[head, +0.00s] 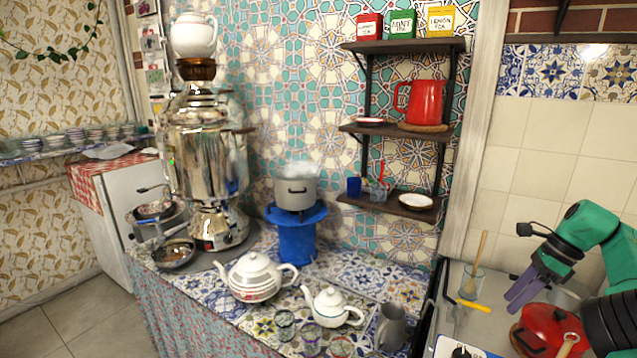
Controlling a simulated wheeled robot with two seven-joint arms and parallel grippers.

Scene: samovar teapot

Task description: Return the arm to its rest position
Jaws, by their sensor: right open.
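My right gripper (524,290) is in the head view at the right, with its purple fingers pointing down and to the left. It is open and empty, above the stove area beside a red lidded pot (549,325). My green and black right arm comes in from the right edge. My left gripper is not in view. A large silver samovar (205,150) stands on the tiled counter at the left with a white teapot (194,35) on its top. Two more white teapots, a larger one (255,278) and a smaller one (331,307), stand on the counter.
A grey pot (296,193) sits on a blue burner (297,238). Several glasses and a grey pitcher (391,327) stand at the counter's front. A glass with a wooden spoon (472,281) is left of my gripper. Wall shelves (400,46) hold tea tins and a red kettle (425,101).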

